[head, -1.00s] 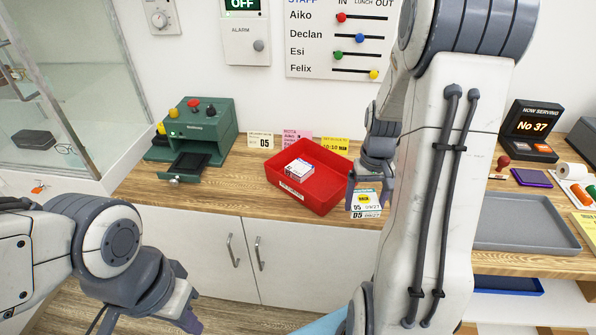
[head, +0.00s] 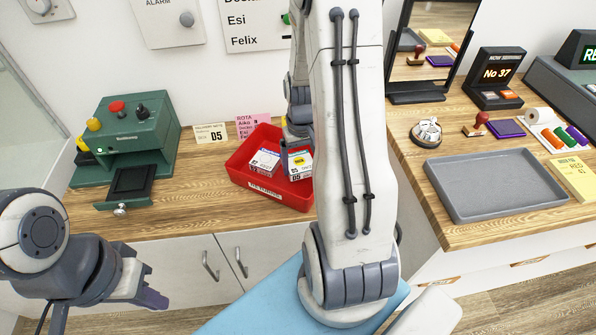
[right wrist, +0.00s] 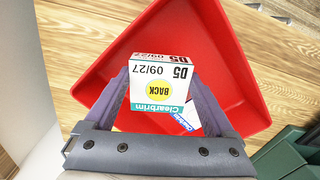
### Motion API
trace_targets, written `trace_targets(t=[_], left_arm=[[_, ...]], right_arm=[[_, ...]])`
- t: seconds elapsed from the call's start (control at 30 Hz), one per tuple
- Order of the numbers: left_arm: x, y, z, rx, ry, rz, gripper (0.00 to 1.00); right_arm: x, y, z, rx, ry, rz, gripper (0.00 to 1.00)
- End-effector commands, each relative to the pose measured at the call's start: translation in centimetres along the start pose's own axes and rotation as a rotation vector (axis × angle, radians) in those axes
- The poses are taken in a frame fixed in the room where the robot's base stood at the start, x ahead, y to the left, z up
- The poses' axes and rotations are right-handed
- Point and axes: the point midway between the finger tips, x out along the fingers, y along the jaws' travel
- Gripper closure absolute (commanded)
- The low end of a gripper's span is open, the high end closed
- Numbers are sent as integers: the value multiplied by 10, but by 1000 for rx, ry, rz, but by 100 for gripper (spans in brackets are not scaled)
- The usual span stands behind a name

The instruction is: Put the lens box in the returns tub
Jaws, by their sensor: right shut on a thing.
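The lens box (head: 300,166), white with a yellow BACK spot and "D5 09/27", is held in my right gripper (head: 298,142). In the right wrist view the box (right wrist: 158,72) sits between both fingers, over the inside of the red returns tub (head: 270,193). I cannot tell if it touches the tub's floor. A second white box (head: 264,162) lies in the tub, just left of the held one; in the right wrist view it is partly hidden. My left gripper (head: 148,297) hangs low at the left, away from the tub; its opening is unclear.
A green machine (head: 125,140) with an open black drawer stands left of the tub. Cards (head: 210,134) stand behind the tub. On the right counter are a grey tray (head: 494,187), a stamp (head: 478,124) and a number display (head: 497,78). My right arm hides the middle.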

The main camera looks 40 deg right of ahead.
Motion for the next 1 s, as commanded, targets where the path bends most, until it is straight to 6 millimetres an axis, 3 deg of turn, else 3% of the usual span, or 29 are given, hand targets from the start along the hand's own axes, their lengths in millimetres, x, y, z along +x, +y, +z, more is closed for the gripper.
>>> trace_targets(t=[0.3, 0.7, 0.73, 0.77, 1.0], left_arm=[[2, 0, 0, 0, 0, 0, 100], [5, 0, 0, 0, 0, 0, 100], [5, 0, 0, 0, 0, 0, 100], [4, 0, 0, 0, 0, 0, 100], [3, 0, 0, 0, 0, 0, 100]], right_arm=[[39, 2, 1, 4, -3, 0, 66], [44, 3, 1, 5, 0, 0, 66], [44, 3, 1, 5, 1, 0, 7], [43, 3, 1, 5, 1, 0, 0], [42, 3, 1, 5, 1, 0, 0]])
